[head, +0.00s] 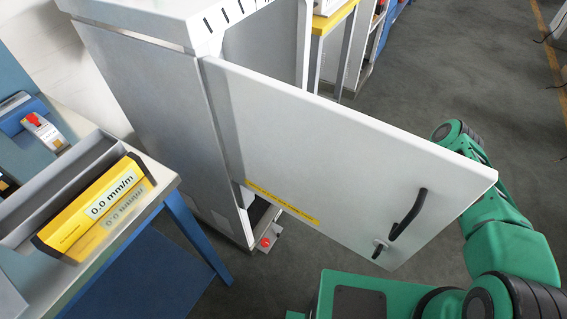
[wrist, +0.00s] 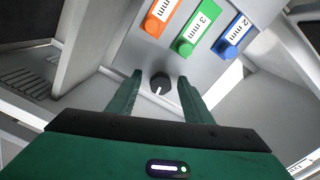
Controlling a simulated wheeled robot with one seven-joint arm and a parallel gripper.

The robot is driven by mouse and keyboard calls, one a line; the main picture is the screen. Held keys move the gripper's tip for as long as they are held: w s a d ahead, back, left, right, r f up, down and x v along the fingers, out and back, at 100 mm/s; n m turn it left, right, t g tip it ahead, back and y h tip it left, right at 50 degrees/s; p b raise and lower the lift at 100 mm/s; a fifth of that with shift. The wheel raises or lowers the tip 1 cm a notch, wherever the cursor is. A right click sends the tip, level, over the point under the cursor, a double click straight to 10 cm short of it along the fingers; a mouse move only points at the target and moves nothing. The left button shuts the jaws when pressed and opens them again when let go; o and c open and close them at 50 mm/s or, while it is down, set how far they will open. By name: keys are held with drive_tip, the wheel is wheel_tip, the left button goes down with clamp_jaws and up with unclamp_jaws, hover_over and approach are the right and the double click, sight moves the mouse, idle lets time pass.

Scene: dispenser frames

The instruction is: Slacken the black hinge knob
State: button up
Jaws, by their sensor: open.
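A black knob (wrist: 160,84) with a white pointer line sits on a grey panel in the wrist view. My gripper (wrist: 161,94) is open, with one green finger on each side of the knob. I cannot tell whether the fingers touch it. In the head view, the open white cabinet door (head: 335,150) hides my gripper and the knob. My green arm reaches behind the door's right edge.
Orange (wrist: 162,17), green (wrist: 199,27) and blue (wrist: 234,35) mm-labelled tags sit above the knob. The door carries a black handle (head: 408,214) and a key (head: 380,246). A workbench (head: 150,190) with a yellow 0.0 mm/m level (head: 92,211) stands at left.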

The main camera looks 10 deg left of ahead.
drive_tip(key=v, duration=1)
drive_tip(key=shift+d, duration=0.25)
drive_tip(key=shift+s, duration=0.15)
